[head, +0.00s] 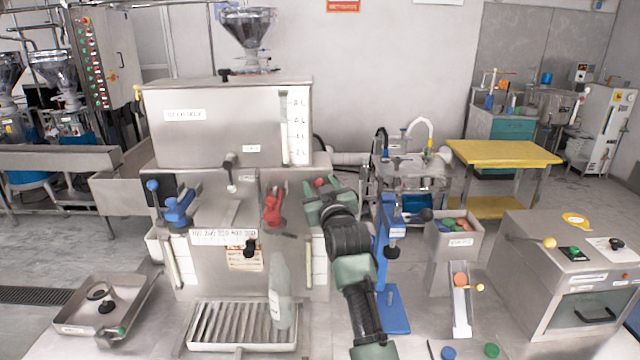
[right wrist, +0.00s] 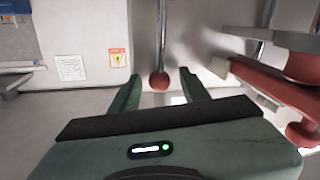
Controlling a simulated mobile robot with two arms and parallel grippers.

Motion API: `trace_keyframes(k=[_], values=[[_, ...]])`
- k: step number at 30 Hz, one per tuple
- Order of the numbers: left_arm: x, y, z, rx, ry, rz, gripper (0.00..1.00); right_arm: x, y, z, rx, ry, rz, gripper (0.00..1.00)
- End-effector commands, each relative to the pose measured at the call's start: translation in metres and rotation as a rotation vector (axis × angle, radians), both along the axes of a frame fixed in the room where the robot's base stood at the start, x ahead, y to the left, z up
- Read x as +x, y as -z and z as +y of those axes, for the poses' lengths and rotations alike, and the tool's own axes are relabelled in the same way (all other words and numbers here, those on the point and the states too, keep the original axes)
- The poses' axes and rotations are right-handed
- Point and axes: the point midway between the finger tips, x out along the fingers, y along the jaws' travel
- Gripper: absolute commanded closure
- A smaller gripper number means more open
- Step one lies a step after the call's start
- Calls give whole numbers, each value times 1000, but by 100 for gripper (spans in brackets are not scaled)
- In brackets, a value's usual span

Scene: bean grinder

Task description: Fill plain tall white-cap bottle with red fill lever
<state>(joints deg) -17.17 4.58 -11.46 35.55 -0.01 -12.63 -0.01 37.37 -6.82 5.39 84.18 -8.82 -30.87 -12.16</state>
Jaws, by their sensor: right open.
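A tall pale grey bottle (head: 281,300) with a small label stands upright on the slatted drip tray (head: 191,338), at its right side. I cannot make out a cap on it. Above it, the red valve and lever (head: 273,205) sit on the machine front; red parts also show at right in the right wrist view (right wrist: 275,90). A red ball knob (head: 320,182) on a metal rod is at my right gripper (head: 318,192). In the right wrist view the knob (right wrist: 160,82) appears between the open fingertips; contact cannot be told. My left gripper is not in view.
A blue valve (head: 180,205) is left of the red one. A blue stand (head: 392,270) is close right of my right arm. A bin of coloured caps (head: 455,240), a chute (head: 461,310) and a steel box machine (head: 570,280) stand further right. A shallow tray (head: 75,318) is at left.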

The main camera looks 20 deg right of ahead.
Motion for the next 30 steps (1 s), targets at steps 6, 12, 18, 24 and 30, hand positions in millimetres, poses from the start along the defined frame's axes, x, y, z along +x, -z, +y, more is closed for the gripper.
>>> trace_keyframes(k=[6,12,18,24,30], values=[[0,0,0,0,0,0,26,0,0,0,0,0,-1,57],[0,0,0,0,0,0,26,0,0,0,0,0,0,100],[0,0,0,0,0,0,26,0,0,0,0,0,0,100],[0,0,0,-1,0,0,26,0,0,0,0,0,1,100],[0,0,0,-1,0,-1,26,0,1,0,0,0,1,100]])
